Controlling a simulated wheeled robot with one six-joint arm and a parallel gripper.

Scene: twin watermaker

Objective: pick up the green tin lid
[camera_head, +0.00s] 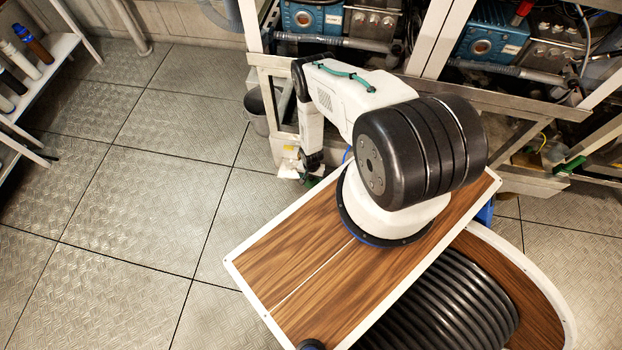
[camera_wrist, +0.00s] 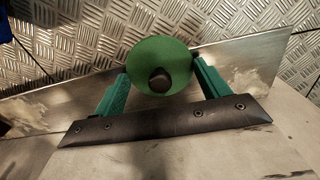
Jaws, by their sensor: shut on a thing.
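A metal rack (camera_head: 485,92) with blue pumps (camera_head: 490,45) stands close behind my arm. A grey bucket (camera_head: 256,112) is left of the gripper. A white shelf (camera_head: 40,75) with bottles is at the far left. The plate floor (camera_head: 130,190) between is clear.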

